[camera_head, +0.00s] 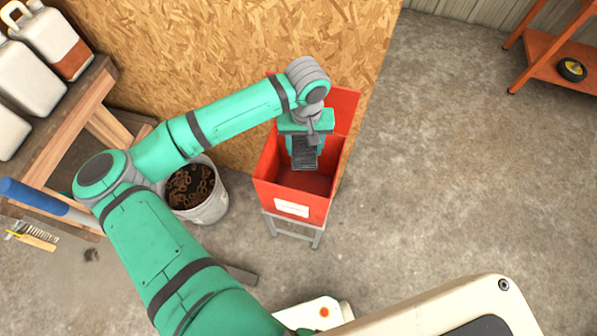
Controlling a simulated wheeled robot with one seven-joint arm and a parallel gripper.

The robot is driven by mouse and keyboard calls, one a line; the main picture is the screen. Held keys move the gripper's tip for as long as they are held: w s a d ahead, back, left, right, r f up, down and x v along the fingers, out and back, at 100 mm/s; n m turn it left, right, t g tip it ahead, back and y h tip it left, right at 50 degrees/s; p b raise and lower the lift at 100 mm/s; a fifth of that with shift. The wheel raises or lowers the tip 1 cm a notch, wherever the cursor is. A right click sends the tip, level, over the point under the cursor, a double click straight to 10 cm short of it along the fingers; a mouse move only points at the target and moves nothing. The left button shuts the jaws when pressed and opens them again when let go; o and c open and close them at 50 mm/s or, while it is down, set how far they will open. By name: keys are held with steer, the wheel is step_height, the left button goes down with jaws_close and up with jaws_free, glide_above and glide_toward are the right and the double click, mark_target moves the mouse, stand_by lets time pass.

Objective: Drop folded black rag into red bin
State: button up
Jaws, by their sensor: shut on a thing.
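The red bin (277,199) is an open box with a white label on its front, standing on a grey metal stand beside the chipboard wall. My gripper (306,146) points down over the bin's opening, inside its outline in this view. It is shut on the folded black rag (305,158), which hangs between the fingers above the bin's floor. The exact height of the rag relative to the rim is hard to tell from above. The bin's far part is partly hidden behind my wrist.
A grey bucket (211,212) of rusty rings stands left of the bin. A wooden bench (62,130) with white jugs (52,38) is at the left. An orange shelf (547,71) holding a small black and yellow item (571,69) is at the upper right. The concrete floor (440,170) at right is clear.

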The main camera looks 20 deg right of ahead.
steer(key=shift+f, duration=2.9)
steer(key=o, duration=1.1)
step_height(320, 180, up, 10)
steer(key=shift+w+f, duration=0.15)
steer(key=shift+r, duration=0.55)
